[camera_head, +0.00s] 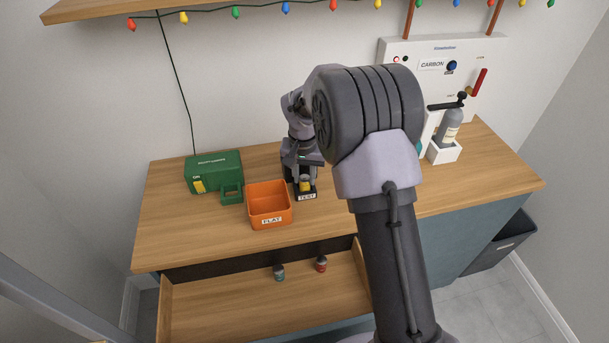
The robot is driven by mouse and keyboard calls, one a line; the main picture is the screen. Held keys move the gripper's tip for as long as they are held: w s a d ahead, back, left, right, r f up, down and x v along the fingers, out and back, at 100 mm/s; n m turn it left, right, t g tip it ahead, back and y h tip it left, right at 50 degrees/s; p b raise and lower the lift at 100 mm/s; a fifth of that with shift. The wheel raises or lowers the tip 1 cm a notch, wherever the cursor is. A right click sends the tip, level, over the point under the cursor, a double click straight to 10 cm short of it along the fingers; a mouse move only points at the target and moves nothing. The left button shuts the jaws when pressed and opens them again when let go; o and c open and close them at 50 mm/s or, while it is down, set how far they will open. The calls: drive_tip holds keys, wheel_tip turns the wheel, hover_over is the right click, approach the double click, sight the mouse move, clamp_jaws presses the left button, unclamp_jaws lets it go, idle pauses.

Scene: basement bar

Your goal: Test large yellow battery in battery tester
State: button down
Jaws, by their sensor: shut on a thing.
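The battery tester (306,196) is a small black block with a "TEST" label, standing on the wooden counter just right of the orange bin. A yellow battery (305,183) stands upright at the tester. My gripper (304,177) points down over the tester and is shut on the yellow battery, with its fingers around the upper part. I cannot tell whether the battery's lower end rests in the tester. My arm hides part of the counter to the right.
An orange bin (287,217) marked "FLAT" and a green box (215,165) stand left of the tester. Below, an open drawer (220,312) holds a teal battery (279,272) and a red one (320,264). A carbonation machine (400,47) with a grey bottle (451,127) is at right.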

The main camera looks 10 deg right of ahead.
drive_tip(key=c, duration=1)
unclamp_jaws()
wheel_tip(320, 180, up, 17)
drive_tip(key=s+p, duration=0.2)
drive_tip(key=p, duration=0.3)
drive_tip(key=shift+a+r, duration=0.2)
drive_tip(key=shift+a, duration=0.2)
